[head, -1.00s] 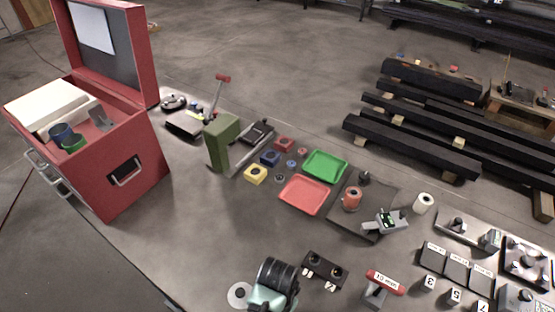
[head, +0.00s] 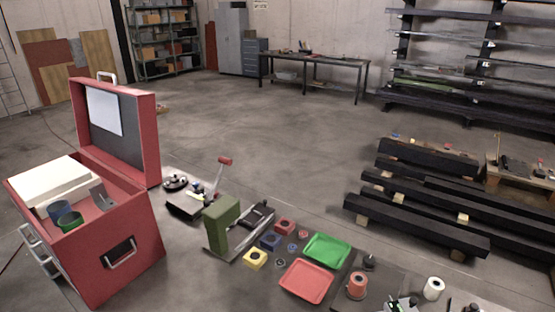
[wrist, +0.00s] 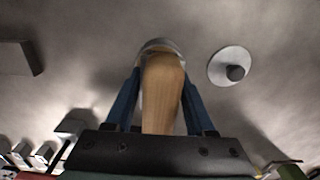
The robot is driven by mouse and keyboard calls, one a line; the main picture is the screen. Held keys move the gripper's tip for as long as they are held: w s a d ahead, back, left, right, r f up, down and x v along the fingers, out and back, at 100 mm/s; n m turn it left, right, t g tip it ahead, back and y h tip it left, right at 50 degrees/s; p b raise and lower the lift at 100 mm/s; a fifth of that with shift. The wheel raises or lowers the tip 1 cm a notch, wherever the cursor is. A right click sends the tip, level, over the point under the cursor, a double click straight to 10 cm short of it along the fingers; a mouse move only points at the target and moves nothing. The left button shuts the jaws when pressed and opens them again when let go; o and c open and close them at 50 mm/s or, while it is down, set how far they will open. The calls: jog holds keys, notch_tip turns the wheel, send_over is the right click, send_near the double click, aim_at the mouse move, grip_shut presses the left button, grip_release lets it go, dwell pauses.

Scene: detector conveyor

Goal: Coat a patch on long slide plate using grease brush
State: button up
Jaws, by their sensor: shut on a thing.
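In the wrist view my gripper (wrist: 160,98) is shut, its two blue fingers on either side of a wooden handle. The handle appears to belong to the grease brush (wrist: 162,85); a pale rounded part shows at its far end, and bristles cannot be made out. A long grey plate (head: 250,238) lies on the table beside the green block in the head view. I cannot tell whether it is the long slide plate. My gripper is outside the head view.
A red toolbox (head: 130,262) stands open at left. The green block (head: 221,224), a green tray (head: 327,250), a red tray (head: 305,281) and small coloured blocks crowd the table. A pale disc with a dark knob (wrist: 235,72) lies near the brush in the wrist view.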

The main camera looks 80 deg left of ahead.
jog(key=shift+f+b, duration=0.3)
jog(key=shift+f, duration=0.15)
dwell(0.3)
jog(key=shift+f, duration=0.1)
dwell(1.3)
jog(key=shift+s, duration=0.1)
notch_tip(320, 180, up, 5)
jog(key=p, duration=0.5)
jog(key=shift+p, duration=0.3)
jog(key=shift+r+p, duration=0.35)
jog(key=shift+r, duration=0.75)
jog(key=shift+f, duration=0.1)
